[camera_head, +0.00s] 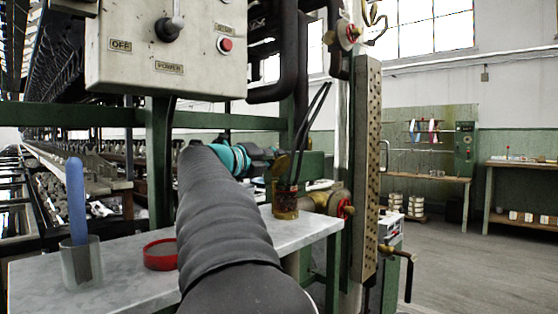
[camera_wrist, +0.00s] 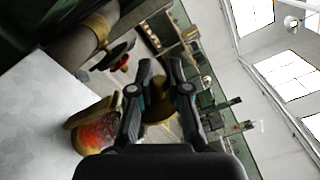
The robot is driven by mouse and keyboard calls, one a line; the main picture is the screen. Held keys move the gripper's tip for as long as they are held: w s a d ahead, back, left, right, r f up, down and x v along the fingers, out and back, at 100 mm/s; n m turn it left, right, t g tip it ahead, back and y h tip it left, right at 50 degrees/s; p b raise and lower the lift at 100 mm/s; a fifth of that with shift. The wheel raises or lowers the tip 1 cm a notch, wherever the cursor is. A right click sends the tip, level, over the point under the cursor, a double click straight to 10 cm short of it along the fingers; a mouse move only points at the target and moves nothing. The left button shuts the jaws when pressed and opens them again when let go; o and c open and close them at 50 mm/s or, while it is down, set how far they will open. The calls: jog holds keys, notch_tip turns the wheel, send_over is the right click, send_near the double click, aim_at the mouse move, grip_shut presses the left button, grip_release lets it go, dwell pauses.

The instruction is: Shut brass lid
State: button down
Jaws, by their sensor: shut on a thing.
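The brass lid (camera_head: 281,167) stands raised above an amber jar (camera_head: 285,203) at the right end of the marble shelf. In the wrist view, the round brass lid (camera_wrist: 158,109) shows between my fingers, and the jar (camera_wrist: 97,137), with red-orange colouring, is at lower left. My gripper (camera_head: 270,158) is above the jar at the lid; in the wrist view, my gripper (camera_wrist: 161,70) has its jaws shut on the lid. The fingers partly cover the lid, and the exact contact is hidden. The lid is tilted up, not lying flat on the jar mouth.
The marble shelf (camera_head: 125,272) holds a red round dish (camera_head: 161,255) and a clear cup (camera_head: 81,264) with a blue rod (camera_head: 76,200). A pipe with a red valve wheel (camera_head: 346,208) and a perforated post (camera_head: 367,165) stand right of the jar. A control box (camera_head: 165,45) hangs above.

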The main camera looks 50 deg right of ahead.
jog(key=c, duration=1.1)
grip_release()
jog(key=a, duration=0.8)
jog(key=w+a, duration=0.1)
jog(key=a, duration=0.3)
jog(key=shift+d, duration=0.1)
